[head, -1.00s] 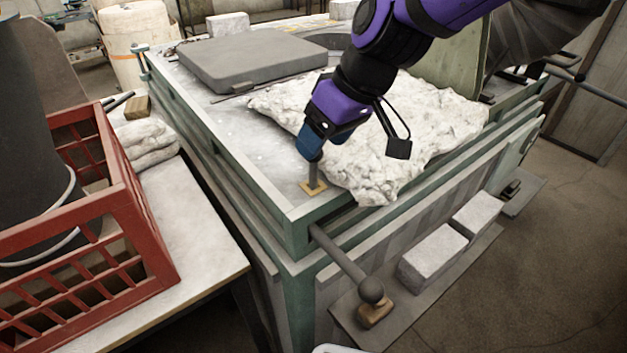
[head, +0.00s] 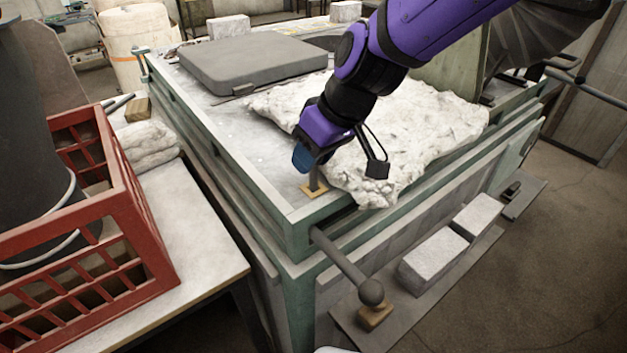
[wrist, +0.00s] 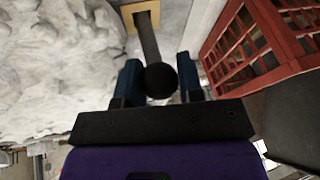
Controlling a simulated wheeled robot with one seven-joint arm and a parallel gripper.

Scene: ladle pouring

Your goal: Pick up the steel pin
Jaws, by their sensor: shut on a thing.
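The steel pin (head: 315,178) stands upright in a small yellowish square plate (head: 313,190) near the front left corner of the green-framed table. My gripper (head: 305,157) is at its top end and hides most of it in the head view. In the wrist view, the pin's grey shaft (wrist: 149,40) runs from the plate (wrist: 138,14) to a dark round knob (wrist: 160,80). The blue fingers of my gripper (wrist: 160,72) are shut on it, one on each side of the knob. Whether the pin's foot is clear of the plate cannot be told.
A pale lumpy sheet (head: 390,130) lies close right of the pin. A grey slab (head: 253,62) lies behind. A red crate (head: 130,205) stands on the side table at left. A ball-ended bar (head: 345,265) sticks out at the front corner, near pale blocks (head: 434,262).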

